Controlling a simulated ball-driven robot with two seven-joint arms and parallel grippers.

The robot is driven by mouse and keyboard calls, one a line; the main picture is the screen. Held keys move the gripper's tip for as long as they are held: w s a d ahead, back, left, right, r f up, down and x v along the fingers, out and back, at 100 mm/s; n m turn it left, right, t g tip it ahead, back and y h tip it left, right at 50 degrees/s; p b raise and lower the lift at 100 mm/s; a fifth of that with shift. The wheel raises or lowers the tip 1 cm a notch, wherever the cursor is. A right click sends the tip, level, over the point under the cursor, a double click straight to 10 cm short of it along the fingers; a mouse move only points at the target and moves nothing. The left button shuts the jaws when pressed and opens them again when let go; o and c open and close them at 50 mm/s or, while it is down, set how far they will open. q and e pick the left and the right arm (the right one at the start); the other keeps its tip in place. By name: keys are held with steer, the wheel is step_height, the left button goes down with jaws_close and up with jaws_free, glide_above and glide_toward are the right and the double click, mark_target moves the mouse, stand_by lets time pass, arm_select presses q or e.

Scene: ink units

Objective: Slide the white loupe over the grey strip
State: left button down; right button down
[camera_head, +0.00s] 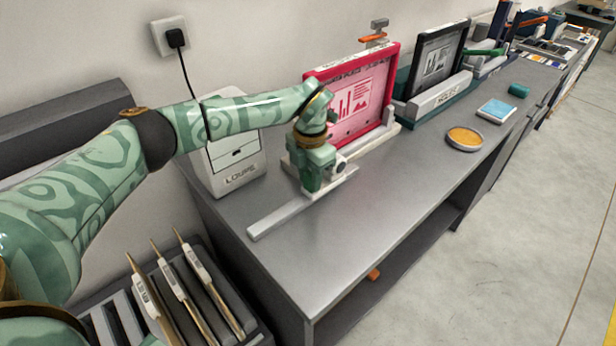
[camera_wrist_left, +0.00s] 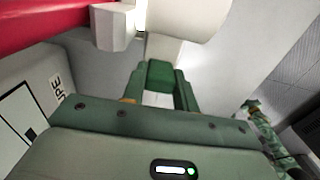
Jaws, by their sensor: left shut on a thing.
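The pale grey strip (camera_head: 275,220) lies on the metal bench top, running from the near left edge up toward the pink framed panel. My left gripper (camera_head: 314,185) is low over its far end, pointing down. It is shut on the white loupe, whose round part with a dark centre (camera_head: 341,163) shows beside the fingers. In the left wrist view, the green fingers (camera_wrist_left: 158,85) have a white piece between them. The gripper hides much of the loupe, and I cannot tell whether it touches the strip. My right gripper is not in view.
A white box marked LOUPE (camera_head: 232,165) stands left of the strip. The pink panel (camera_head: 357,97) stands just behind my gripper. A rack with several pen-like tools (camera_head: 215,300) is at the lower left. An amber dish (camera_head: 464,138) lies to the right. The bench's front middle is clear.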

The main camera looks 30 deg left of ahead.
arm_select(q)
steer(key=c, duration=1.1)
jaws_free()
steer(key=shift+r, duration=0.35)
step_height(320, 180, up, 16)
steer(key=p, duration=0.2)
steer(key=shift+f+p, duration=0.15)
steer(key=shift+p, duration=0.25)
